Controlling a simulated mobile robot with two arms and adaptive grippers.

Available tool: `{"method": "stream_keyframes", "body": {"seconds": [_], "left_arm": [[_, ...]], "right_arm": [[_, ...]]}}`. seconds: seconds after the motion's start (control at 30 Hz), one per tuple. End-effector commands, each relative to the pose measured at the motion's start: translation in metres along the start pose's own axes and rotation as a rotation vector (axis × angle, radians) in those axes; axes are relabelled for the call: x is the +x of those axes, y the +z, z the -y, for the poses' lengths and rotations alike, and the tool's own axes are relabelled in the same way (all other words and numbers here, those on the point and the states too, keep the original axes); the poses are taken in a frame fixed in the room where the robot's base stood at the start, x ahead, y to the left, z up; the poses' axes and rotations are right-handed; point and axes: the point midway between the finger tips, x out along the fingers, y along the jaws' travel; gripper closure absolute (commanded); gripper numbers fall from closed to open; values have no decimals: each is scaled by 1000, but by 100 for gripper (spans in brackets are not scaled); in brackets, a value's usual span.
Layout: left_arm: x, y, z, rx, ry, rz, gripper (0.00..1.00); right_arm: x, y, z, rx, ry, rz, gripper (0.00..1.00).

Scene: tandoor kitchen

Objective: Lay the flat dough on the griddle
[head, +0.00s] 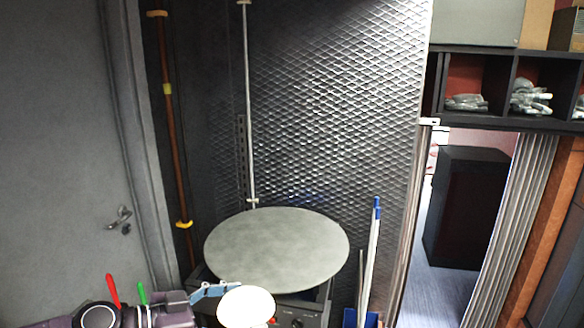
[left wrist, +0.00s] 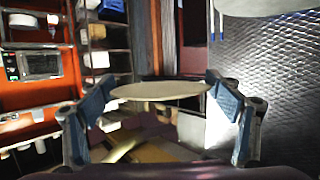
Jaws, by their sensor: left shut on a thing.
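The flat dough (head: 246,307) is a pale, thin disc at the bottom of the head view. My left gripper (head: 212,291) comes in from the left and is shut on it. In the left wrist view the dough (left wrist: 160,91) spans between the two blue fingers, seen nearly edge-on. The griddle (head: 277,247) is a large round grey plate on a dark stove, and its top is bare. The dough is on the near side of the griddle, overlapping the stove front in the picture. The griddle's edge (left wrist: 265,6) also shows at the top right of the left wrist view. My right gripper is out of view.
A textured metal wall (head: 330,100) stands right behind the griddle. A blue-tipped pole (head: 373,250) stands close to the griddle's right. A copper pipe (head: 172,130) and a grey door (head: 60,140) are on the left. Shelves (left wrist: 105,60) show in the left wrist view.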

Motion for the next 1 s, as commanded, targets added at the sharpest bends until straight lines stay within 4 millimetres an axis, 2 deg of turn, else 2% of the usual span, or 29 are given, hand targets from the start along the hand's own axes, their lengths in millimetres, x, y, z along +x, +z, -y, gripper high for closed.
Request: {"method": "stream_keyframes", "body": {"seconds": [0.03, 0.13, 0.37, 0.53, 0.8, 1.0], "left_arm": [[5, -5, -8, 11, 23, -3, 24], [12, -12, -25, 24, 69, -3, 24], [26, -33, -73, 63, 199, -3, 24], [31, -50, -111, 93, 302, -3, 24], [23, -72, -160, 132, 437, -4, 24], [9, -76, -173, 141, 472, -3, 24]], "right_arm": [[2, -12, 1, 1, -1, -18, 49], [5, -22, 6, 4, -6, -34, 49], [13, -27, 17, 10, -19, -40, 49], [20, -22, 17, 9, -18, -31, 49], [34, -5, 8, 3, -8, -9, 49], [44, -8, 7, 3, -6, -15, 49]]}}
